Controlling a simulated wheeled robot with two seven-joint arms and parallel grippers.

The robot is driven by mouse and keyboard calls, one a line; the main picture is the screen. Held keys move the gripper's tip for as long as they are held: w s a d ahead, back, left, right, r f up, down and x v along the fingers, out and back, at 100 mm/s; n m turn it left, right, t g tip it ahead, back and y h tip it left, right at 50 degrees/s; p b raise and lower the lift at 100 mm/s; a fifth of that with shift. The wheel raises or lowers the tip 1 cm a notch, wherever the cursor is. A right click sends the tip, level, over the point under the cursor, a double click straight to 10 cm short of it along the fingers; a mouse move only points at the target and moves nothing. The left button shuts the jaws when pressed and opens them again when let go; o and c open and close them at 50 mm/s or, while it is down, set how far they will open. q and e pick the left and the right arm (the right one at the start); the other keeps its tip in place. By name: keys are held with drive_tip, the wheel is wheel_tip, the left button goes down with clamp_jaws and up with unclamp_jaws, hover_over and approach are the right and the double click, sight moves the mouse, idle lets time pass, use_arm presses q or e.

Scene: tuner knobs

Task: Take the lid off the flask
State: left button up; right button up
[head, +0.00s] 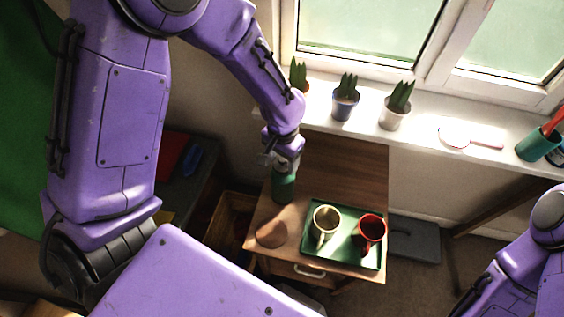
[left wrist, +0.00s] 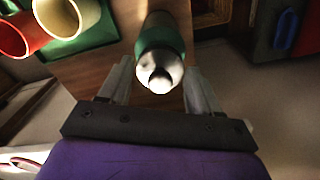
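The green flask (head: 284,188) stands upright on the small wooden table, near its left edge. Its silver lid (left wrist: 160,72) shows from above in the left wrist view, with the green body (left wrist: 158,36) beyond it. My left gripper (head: 284,163) is at the top of the flask and hides most of the lid in the head view. In the left wrist view its two fingers (left wrist: 160,78) are spread, one on each side of the lid. I cannot tell whether either finger touches it. My right gripper is out of view; only part of the right arm shows.
A green tray (head: 345,259) with a cream mug (head: 325,223) and a red mug (head: 371,230) is right of the flask. A brown rounded object (head: 271,234) sits in front. Potted plants (head: 345,100) line the windowsill behind. The back of the table (head: 345,165) is clear.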

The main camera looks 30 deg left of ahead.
use_arm(q)
drive_tip(key=c, duration=0.5)
